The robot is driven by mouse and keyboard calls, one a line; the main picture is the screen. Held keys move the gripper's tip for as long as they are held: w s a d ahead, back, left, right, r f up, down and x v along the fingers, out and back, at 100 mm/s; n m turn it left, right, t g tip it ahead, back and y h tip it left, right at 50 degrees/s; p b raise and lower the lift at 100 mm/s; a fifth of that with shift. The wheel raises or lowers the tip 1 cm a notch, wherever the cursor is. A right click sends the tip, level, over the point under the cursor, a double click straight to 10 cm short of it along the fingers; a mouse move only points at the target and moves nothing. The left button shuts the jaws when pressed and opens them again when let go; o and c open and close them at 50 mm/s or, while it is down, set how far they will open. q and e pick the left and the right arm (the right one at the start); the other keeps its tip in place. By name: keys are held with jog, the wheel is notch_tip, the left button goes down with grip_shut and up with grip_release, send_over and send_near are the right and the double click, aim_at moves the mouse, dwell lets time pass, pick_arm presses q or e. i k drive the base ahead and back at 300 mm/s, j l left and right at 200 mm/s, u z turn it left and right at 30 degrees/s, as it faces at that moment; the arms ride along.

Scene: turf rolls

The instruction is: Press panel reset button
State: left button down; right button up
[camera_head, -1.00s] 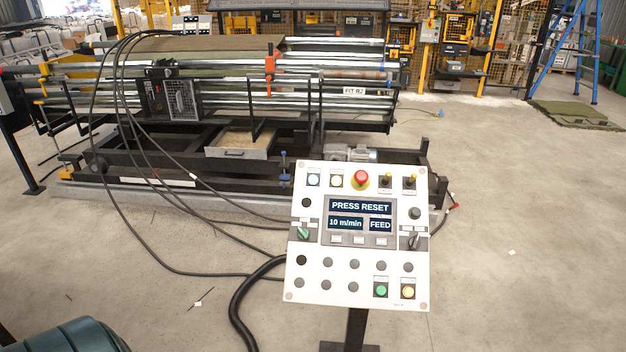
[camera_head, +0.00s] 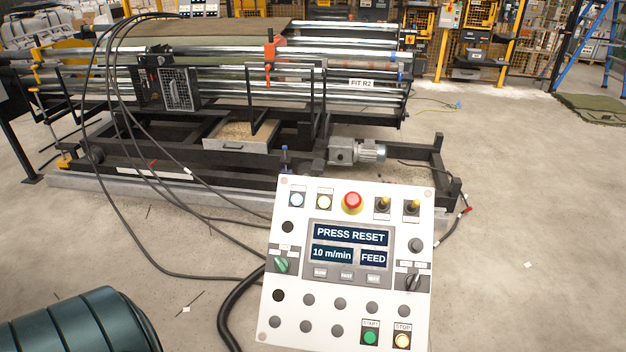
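A white control panel (camera_head: 290,325) stands on a post low in the middle of the head view. Its screen (camera_head: 345,248) reads "PRESS RESET", "10 m/min" and "FEED". At the top are a blue-white button (camera_head: 297,199), a pale yellow button (camera_head: 324,201), a red mushroom button (camera_head: 352,202) and two yellow-tipped toggles. At the bottom right are a green START button (camera_head: 370,338) and a yellowish STOP button (camera_head: 402,340). The labels over the top buttons are too small to read. Neither of my grippers shows.
A long roller machine (camera_head: 230,100) with a turf web stands behind the panel. Black cables (camera_head: 110,160) run from it across the floor to the panel. A dark green ribbed rounded object (camera_head: 85,325) is at the lower left. Open concrete floor lies to the right.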

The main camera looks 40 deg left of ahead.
aim_at(296, 200)
jog(key=i+j, duration=0.1)
jog(key=i, duration=0.2)
jog(key=i+j, duration=0.1)
jog(key=i, duration=0.15)
jog(key=u, duration=1.65)
